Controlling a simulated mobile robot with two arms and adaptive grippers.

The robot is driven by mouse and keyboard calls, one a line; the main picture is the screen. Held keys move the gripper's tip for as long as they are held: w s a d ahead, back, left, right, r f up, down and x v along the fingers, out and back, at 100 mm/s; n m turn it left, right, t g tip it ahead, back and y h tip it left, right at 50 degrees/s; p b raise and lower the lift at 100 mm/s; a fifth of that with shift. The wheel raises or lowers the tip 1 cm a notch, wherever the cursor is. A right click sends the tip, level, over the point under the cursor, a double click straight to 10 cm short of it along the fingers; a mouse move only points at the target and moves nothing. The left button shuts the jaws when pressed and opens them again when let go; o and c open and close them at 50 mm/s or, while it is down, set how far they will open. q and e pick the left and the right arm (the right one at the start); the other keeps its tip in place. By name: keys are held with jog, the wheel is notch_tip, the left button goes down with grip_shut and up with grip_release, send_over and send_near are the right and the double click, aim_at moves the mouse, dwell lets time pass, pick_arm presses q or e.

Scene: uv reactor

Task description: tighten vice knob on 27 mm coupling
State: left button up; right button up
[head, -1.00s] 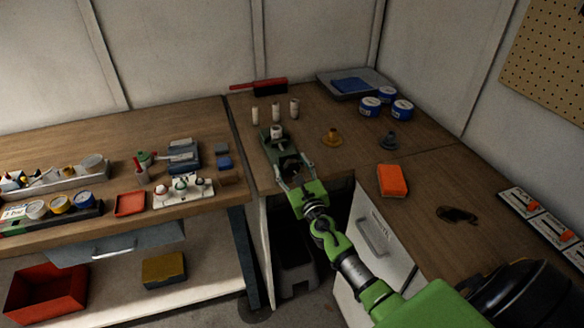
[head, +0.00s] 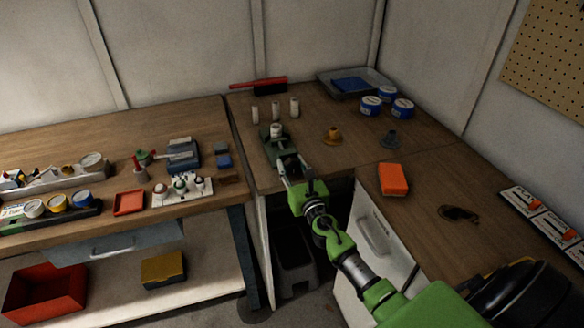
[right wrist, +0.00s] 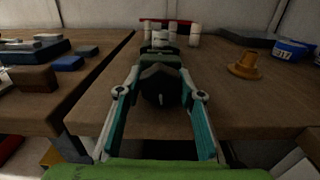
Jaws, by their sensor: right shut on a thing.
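The green vice (head: 272,145) stands at the front edge of the right bench, with a white coupling (head: 276,130) upright in it. The vice (right wrist: 166,61) and the coupling (right wrist: 160,38) also show in the right wrist view, straight ahead. The dark vice knob (right wrist: 164,86) faces me at the bench edge. My right gripper (head: 288,166) reaches the front of the vice. In the right wrist view my right gripper (right wrist: 164,90) has one finger on each side of the knob, shut on it. The fingers hide part of the knob in the head view. My left gripper is out of view.
Several white cylinders (head: 275,109) stand behind the vice. An orange block (head: 393,179) lies nearer. The left bench (head: 60,148) holds trays and small parts.

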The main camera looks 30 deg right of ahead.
jog(key=shift+m+b, duration=0.45)
jog(key=shift+m, duration=1.35)
jog(key=o, duration=1.1)
jog(key=v, duration=1.2)
